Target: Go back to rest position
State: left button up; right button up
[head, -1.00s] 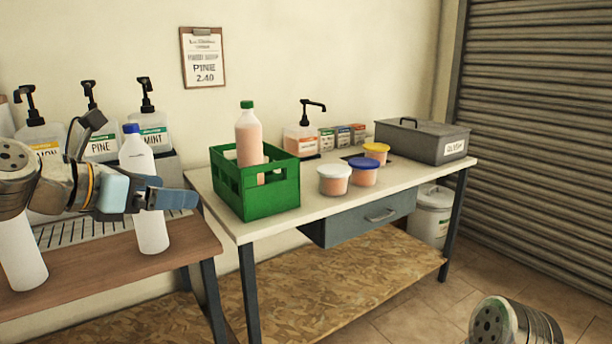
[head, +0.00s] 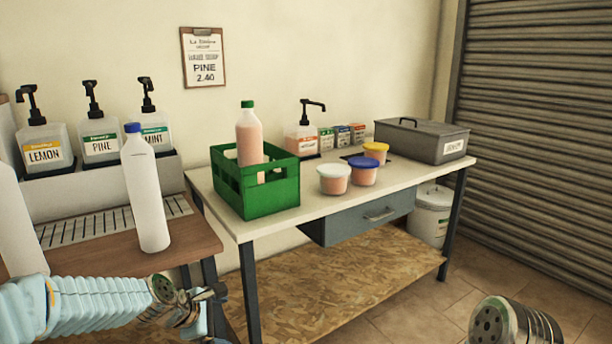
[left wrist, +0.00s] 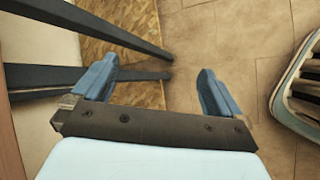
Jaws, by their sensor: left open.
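My left arm comes in low at the left of the head view, below the front edge of the wooden bench. My left gripper (head: 210,312) is in front of the benches, apart from every object. In the left wrist view its two blue fingers (left wrist: 158,85) are spread, with nothing between them and floor tiles beyond. Part of my right arm shows at the bottom right of the head view; its gripper is out of the frame.
A white bottle with a blue cap (head: 145,190) stands on the wooden bench (head: 195,240). A green crate (head: 270,195) holding a pink bottle (head: 249,135), tubs and a grey box (head: 420,142) are on the white table (head: 335,206). Table legs (left wrist: 120,30) are near my left gripper.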

pick_arm(q)
jog(key=s+d+f+m+g, duration=0.1)
jog(key=s+f+m, duration=0.2)
jog(key=f, duration=0.4)
jog(key=s+d+f+m+g+y, duration=0.1)
jog(key=s+d+f+m, duration=0.2)
jog(key=f, duration=0.4)
jog(key=s+f+m+g, duration=0.1)
jog(key=s+f+m, duration=0.25)
jog(key=f, duration=0.35)
jog(key=s+d+f+m+g, duration=0.2)
jog(key=s+d+f+m, duration=0.2)
jog(key=s, duration=1)
notch_tip(320, 180, down, 5)
jog(key=m, duration=0.3)
jog(key=shift+g, duration=0.3)
jog(key=shift+d, duration=0.1)
